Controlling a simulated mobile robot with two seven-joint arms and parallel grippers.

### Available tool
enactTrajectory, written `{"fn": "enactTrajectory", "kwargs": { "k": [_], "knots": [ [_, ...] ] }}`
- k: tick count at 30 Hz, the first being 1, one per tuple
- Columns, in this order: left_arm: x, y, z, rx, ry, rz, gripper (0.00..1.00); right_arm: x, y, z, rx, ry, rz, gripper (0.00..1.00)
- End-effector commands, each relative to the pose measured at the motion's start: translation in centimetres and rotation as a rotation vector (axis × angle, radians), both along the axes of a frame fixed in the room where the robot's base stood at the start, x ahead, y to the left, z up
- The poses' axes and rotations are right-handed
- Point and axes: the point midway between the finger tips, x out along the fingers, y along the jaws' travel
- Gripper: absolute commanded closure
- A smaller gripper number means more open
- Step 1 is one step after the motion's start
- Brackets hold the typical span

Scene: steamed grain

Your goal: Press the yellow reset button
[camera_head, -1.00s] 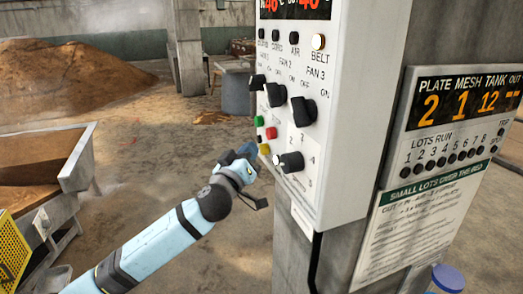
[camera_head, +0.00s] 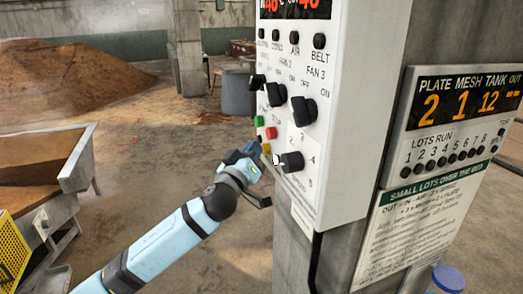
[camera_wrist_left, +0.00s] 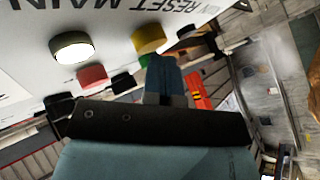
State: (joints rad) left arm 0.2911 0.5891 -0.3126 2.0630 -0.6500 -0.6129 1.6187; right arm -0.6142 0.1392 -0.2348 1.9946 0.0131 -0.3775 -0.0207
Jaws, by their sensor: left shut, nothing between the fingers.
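The yellow reset button (camera_head: 266,148) is on the lower left of the white control panel, below the red button. In the left wrist view the yellow button (camera_wrist_left: 148,37) sticks out by the word RESET. My left gripper (camera_head: 255,147) is shut and empty, its tip just left of the button in the head view. In the left wrist view the shut fingers (camera_wrist_left: 161,60) end right at the button's lower edge. I cannot tell whether they touch it. My right gripper is not in view.
A red button (camera_head: 271,133), a green button (camera_head: 259,121) and a black selector knob (camera_head: 291,162) sit close by on the panel (camera_head: 345,120). A lit white lamp (camera_wrist_left: 72,46) is near in the wrist view. A metal grain trough (camera_head: 75,165) stands at left.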

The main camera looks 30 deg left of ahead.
Motion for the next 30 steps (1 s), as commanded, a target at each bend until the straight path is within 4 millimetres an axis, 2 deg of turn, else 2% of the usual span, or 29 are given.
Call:
{"fn": "enactTrajectory", "kwargs": {
  "k": [30],
  "knots": [
    [-1.7, 1.4, -0.1, 0.001, 0.001, 0.001, 1.00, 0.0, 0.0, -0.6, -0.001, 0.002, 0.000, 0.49]
  ]
}}
